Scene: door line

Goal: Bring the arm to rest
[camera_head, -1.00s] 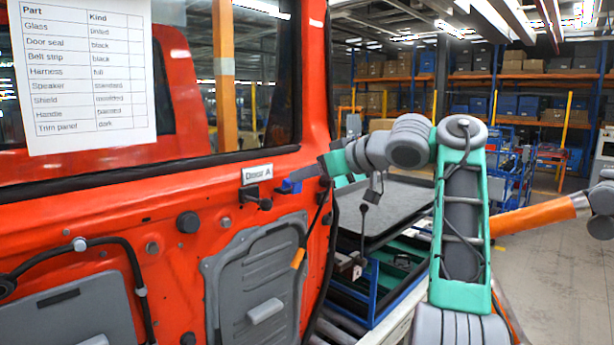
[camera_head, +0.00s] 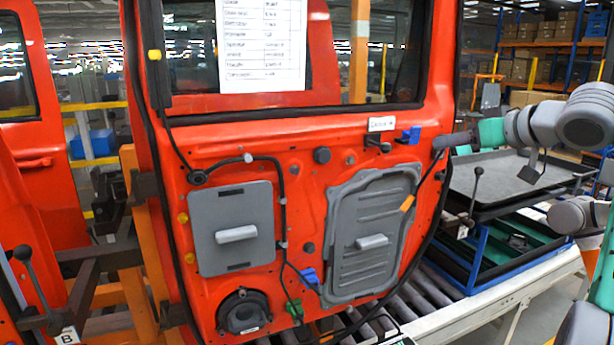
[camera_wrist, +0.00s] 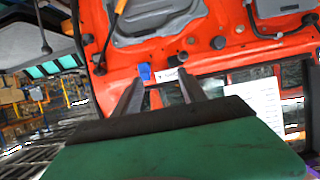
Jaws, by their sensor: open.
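My arm enters the head view from the right, with its links bent at shoulder height. My gripper (camera_head: 440,142) points left towards the upper right edge of the orange-red car door (camera_head: 290,140). In the wrist view my gripper (camera_wrist: 160,78) has its two dark fingers apart, with nothing between them. The door surface and a blue clip (camera_wrist: 145,71) show beyond the fingertips. In the head view that blue clip (camera_head: 411,135) sits beside the door label (camera_head: 382,124), left of my gripper. I cannot tell the exact gap between fingers and door.
The door carries grey panels (camera_head: 236,228), a black cable and a paper list (camera_head: 262,45). A grey-topped tray (camera_head: 515,175) stands right of the door, below my arm, above a roller conveyor (camera_head: 425,290). Another red door (camera_head: 40,150) stands at the left. Shelving is at the back right.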

